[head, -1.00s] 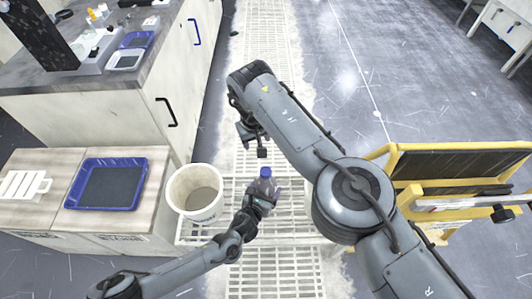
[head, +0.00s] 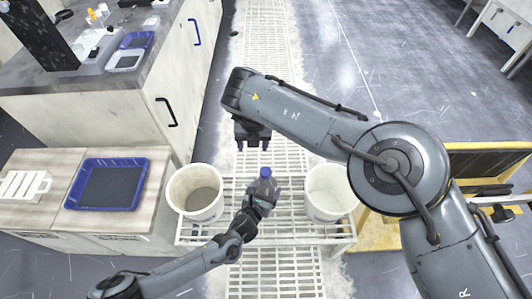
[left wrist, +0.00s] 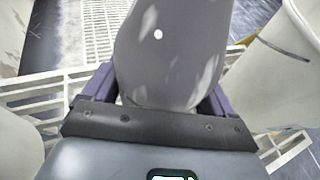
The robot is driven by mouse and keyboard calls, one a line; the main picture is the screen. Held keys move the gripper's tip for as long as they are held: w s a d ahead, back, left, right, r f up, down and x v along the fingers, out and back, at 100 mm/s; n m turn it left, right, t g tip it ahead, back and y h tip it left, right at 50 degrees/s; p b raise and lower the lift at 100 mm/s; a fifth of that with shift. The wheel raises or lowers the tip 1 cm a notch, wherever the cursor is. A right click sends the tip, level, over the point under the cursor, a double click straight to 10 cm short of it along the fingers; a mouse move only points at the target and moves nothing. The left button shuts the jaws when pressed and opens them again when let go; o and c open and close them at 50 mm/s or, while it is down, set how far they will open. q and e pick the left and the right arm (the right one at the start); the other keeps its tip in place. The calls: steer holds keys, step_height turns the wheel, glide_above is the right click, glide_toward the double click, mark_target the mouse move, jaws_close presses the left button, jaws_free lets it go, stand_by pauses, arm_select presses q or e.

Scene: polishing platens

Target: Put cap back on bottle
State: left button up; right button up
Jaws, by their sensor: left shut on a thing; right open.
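A grey bottle (head: 265,187) is held upright in my left gripper (head: 264,199), above the white slatted stand. A blue cap (head: 265,172) shows at the bottle's top; how tightly it sits I cannot tell. In the left wrist view the grey bottle body (left wrist: 172,50) fills the space between the two purple fingers (left wrist: 160,88), and the cap is out of sight. My right gripper (head: 252,146) is open and empty, with its fingers pointing down. In the head view it appears just beyond and above the cap, apart from it.
White buckets stand left (head: 196,211) and right (head: 326,212) of the bottle on the slatted stand (head: 285,230). A blue tray (head: 72,196) lies on the wooden bench at left. A yellow frame (head: 490,150) stands at right.

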mark_target(266, 171)
steer(key=n, duration=0.2)
steer(key=s+d+n, duration=0.1)
steer(key=n, duration=0.1)
steer(key=s+d+n, duration=0.1)
steer(key=n, duration=0.1)
steer(key=shift+d+f+g, duration=0.2)
steer(key=shift+f+g, duration=0.2)
steer(key=shift+s+d+f+n+g+h, duration=0.15)
steer(key=shift+s+d+n, duration=0.15)
steer(key=shift+n, duration=0.4)
steer(key=shift+s+d+f+n+g+h, duration=0.1)
steer(key=shift+s+d+n+g+h, duration=0.1)
steer(key=shift+d+n, duration=0.35)
steer(key=shift+a, duration=0.15)
steer(key=shift+f, duration=4)
